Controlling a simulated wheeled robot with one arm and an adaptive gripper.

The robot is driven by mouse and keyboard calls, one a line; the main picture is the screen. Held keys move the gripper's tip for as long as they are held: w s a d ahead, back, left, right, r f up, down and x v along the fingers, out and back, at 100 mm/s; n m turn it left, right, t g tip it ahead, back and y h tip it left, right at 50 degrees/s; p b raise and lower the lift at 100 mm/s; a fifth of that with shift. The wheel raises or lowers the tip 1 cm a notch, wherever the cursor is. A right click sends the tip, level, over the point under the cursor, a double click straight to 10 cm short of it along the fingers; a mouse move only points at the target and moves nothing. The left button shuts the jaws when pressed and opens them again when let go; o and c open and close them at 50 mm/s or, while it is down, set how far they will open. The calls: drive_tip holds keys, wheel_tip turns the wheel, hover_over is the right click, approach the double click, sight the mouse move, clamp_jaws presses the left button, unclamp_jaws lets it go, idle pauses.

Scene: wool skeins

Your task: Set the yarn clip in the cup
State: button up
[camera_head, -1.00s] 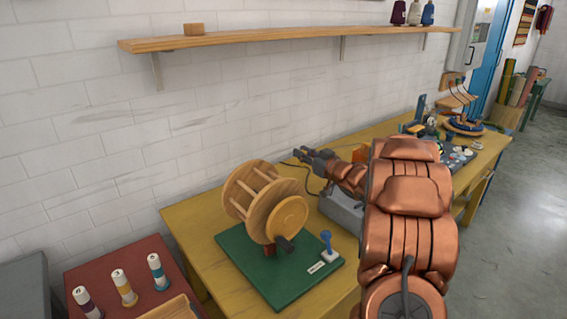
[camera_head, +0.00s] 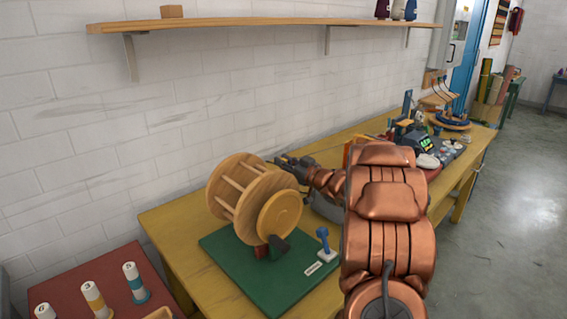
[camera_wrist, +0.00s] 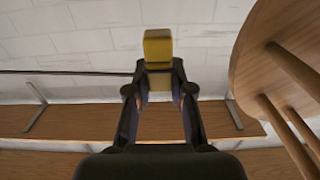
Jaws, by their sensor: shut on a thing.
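My gripper (camera_wrist: 159,82) is shut on a yellow block-like piece (camera_wrist: 158,46), which I take to be the yarn clip, in the wrist view. The piece sticks out beyond the fingertips. In the head view my gripper (camera_head: 288,162) is small and dark, just behind and right of the wooden winder, above the yellow bench (camera_head: 180,244). The piece in it cannot be made out there. I cannot pick out the cup in either view; my arm hides part of the bench.
The wooden winder (camera_head: 277,216) stands on a green board (camera_head: 258,288) with a blue-handled lever (camera_head: 323,238), close to my gripper. A wall shelf (camera_head: 270,25) runs above. Spools (camera_head: 134,280) stand on a red surface at lower left. Several tools crowd the bench's far end.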

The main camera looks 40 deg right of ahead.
wheel_tip(320, 180, down, 2)
drive_tip(key=shift+f+b, duration=0.25)
drive_tip(key=shift+b, duration=0.75)
drive_tip(key=shift+f+b, duration=0.45)
drive_tip(key=shift+f, duration=0.9)
drive_tip(key=shift+s+p, duration=0.2)
drive_tip(key=shift+p, duration=0.1)
drive_tip(key=o, duration=0.9)
drive_tip(key=s, duration=0.4)
drive_tip(key=s+d, duration=0.1)
drive_tip(key=s, duration=0.7)
drive_tip(key=shift+d, duration=0.35)
drive_tip(key=shift+r, duration=0.1)
